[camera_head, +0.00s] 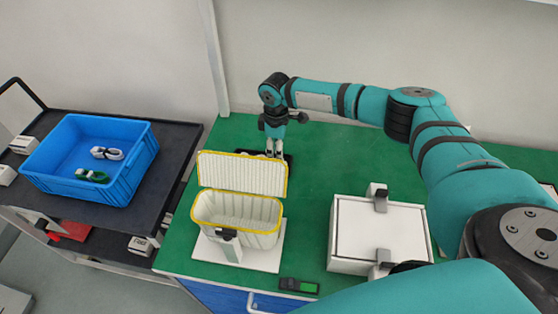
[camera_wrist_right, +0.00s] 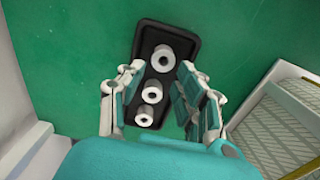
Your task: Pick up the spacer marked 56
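In the right wrist view a black tray (camera_wrist_right: 181,36) lies on the green table with three white ring-shaped spacers in a row: a far one (camera_wrist_right: 163,57), a middle one (camera_wrist_right: 152,91) and a near one (camera_wrist_right: 144,117). No number can be read on any of them. My right gripper (camera_wrist_right: 160,76) is open and empty, its fingers at either side of the row. In the head view the right gripper (camera_head: 274,152) points down at the tray (camera_head: 289,160), mostly hidden behind a raised lid. My left gripper is not in view.
A cream bin (camera_head: 238,212) with a raised yellow-edged lid (camera_head: 242,173) stands just in front of the tray. A white box (camera_head: 380,235) is at the right. A blue crate (camera_head: 75,190) stands on a dark cart at the left. A small dark-green device (camera_head: 298,286) lies near the front edge.

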